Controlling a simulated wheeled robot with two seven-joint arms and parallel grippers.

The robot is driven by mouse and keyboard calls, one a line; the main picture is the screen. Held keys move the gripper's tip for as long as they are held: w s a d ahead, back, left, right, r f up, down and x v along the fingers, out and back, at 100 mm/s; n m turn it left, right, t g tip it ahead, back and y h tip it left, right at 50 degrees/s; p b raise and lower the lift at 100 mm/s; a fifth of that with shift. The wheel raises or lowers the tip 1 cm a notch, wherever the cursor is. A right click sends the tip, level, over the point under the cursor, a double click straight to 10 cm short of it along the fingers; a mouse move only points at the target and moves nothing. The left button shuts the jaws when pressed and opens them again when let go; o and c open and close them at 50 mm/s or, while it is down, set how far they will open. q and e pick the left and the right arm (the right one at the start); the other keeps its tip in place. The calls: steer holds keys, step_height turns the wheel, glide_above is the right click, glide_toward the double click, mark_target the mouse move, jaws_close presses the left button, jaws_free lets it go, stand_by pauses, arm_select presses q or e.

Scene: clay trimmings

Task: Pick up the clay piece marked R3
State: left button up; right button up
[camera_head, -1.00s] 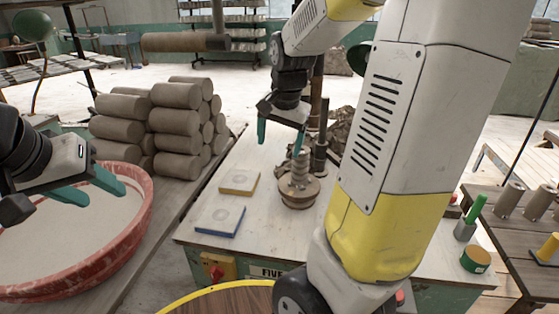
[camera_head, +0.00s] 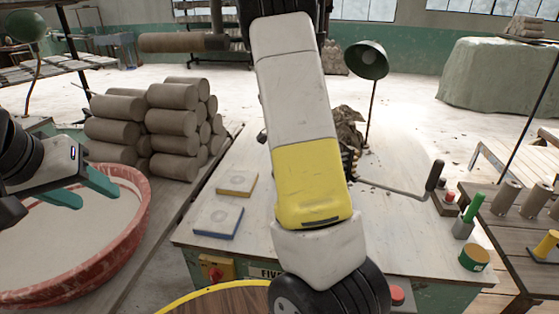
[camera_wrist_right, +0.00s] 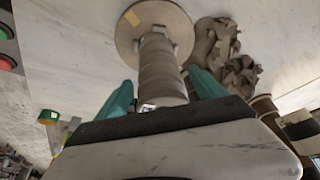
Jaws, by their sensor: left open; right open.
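No R3 mark can be read in these views. A heap of brown clay trimmings (camera_head: 347,127) lies on the white-topped table, partly hidden behind my right arm. The heap (camera_wrist_right: 225,55) also shows in the right wrist view, beyond the fingers. My right gripper (camera_wrist_right: 162,78) is open, with a ribbed grey-brown column on a round disc (camera_wrist_right: 124,30) showing between its teal fingers. I cannot tell whether they touch it. In the head view this gripper is hidden behind my arm. My left gripper (camera_head: 92,192) is open and empty over the red basin.
The red-rimmed basin (camera_head: 135,235) stands at left, beside stacked clay cylinders (camera_head: 170,122). A crank handle (camera_head: 434,175) and green lamp (camera_head: 367,60) stand at right.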

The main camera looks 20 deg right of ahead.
steer(key=shift+x, duration=1.45)
jaws_close()
